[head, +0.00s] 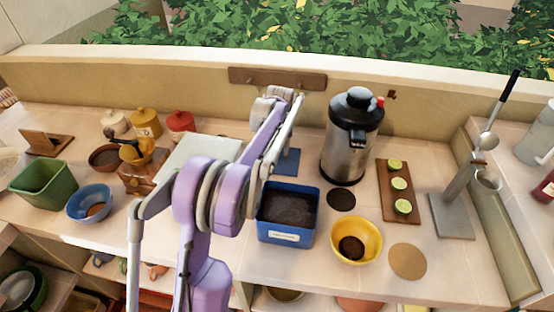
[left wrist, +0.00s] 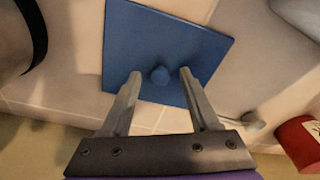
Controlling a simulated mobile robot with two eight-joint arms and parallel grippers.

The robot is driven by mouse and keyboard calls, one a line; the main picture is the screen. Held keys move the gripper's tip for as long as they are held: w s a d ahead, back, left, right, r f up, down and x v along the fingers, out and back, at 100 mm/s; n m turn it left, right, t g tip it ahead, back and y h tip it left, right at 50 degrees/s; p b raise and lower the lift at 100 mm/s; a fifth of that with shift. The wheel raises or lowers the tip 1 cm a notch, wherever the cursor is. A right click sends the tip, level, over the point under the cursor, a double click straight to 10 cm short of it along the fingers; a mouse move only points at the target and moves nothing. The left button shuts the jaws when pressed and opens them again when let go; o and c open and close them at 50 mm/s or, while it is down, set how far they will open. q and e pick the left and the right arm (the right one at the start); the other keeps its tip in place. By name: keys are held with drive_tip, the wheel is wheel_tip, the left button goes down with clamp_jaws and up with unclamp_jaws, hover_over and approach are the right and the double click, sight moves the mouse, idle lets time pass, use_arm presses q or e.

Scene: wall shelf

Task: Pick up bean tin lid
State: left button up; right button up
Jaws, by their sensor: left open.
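The bean tin lid is a flat blue square with a small round knob. In the left wrist view the lid (left wrist: 165,38) lies on the counter, and its knob shows between my fingertips. In the head view the lid (head: 288,162) is partly hidden by my arm, behind the blue bean tin (head: 288,237), which stands uncovered with dark contents. My left gripper (left wrist: 160,76) is open, its fingers on either side of the knob; I cannot tell how far above the lid they are. In the head view my arm hides the fingers. My right gripper is not in view.
A steel urn (head: 345,150) stands right of the lid. A yellow bowl (head: 357,240) and a board with lime halves (head: 386,191) are further right. A red jar (head: 181,125) and a pale tray (head: 203,150) are left. The back wall (head: 440,99) rises behind.

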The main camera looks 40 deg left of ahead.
use_arm(q)
clamp_jaws()
drive_tip(key=shift+r, duration=0.1)
